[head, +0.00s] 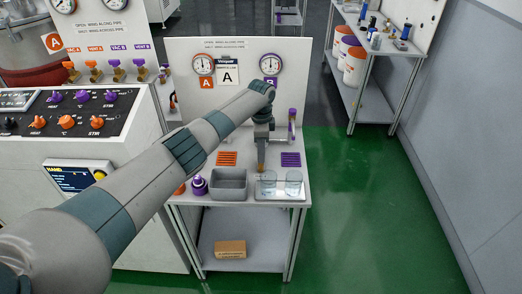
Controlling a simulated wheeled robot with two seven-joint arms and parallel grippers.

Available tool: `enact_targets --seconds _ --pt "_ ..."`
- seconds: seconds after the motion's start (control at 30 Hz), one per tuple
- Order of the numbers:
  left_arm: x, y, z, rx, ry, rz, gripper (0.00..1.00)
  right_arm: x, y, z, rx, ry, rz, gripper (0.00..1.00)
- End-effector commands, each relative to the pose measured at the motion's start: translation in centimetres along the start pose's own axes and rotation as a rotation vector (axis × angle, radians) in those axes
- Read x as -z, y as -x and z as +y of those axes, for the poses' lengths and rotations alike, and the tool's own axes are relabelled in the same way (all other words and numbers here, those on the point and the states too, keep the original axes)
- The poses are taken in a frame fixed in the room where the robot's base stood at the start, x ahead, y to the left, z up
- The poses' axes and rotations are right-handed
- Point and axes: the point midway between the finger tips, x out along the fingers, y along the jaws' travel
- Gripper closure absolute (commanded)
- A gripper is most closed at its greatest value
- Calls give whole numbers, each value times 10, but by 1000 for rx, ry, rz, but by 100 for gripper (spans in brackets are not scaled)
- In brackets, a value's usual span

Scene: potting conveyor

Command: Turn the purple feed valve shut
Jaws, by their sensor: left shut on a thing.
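Purple valve handles (116,64) also stand on the left console, under a sign about wings along or across the pipe. My right gripper is not in view.
The bench holds a grey bin (229,184), glass beakers (293,183) on a tray, a purple-ringed item (199,185), an orange grate (227,159) and a purple grate (291,160). A gauge panel (238,110) stands behind. Green floor (370,220) at right is clear.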

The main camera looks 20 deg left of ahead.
Motion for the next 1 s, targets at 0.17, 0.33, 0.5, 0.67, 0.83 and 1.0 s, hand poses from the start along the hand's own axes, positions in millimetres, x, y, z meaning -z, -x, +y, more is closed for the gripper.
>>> enact_targets --seconds 0.17,0.33,0.5,0.67,0.83,1.0 --pt "1 1 1 -1 83 1 90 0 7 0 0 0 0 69" --pt "1 2 0 -1 205 1 90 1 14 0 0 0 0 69" --pt "1 3 1 -2 356 1 90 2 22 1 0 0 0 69" --pt "1 2 1 -2 509 1 90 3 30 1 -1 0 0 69" --pt "1 3 0 -2 670 1 90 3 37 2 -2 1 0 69" --pt "1 3 0 -2 832 1 90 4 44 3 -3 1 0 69"
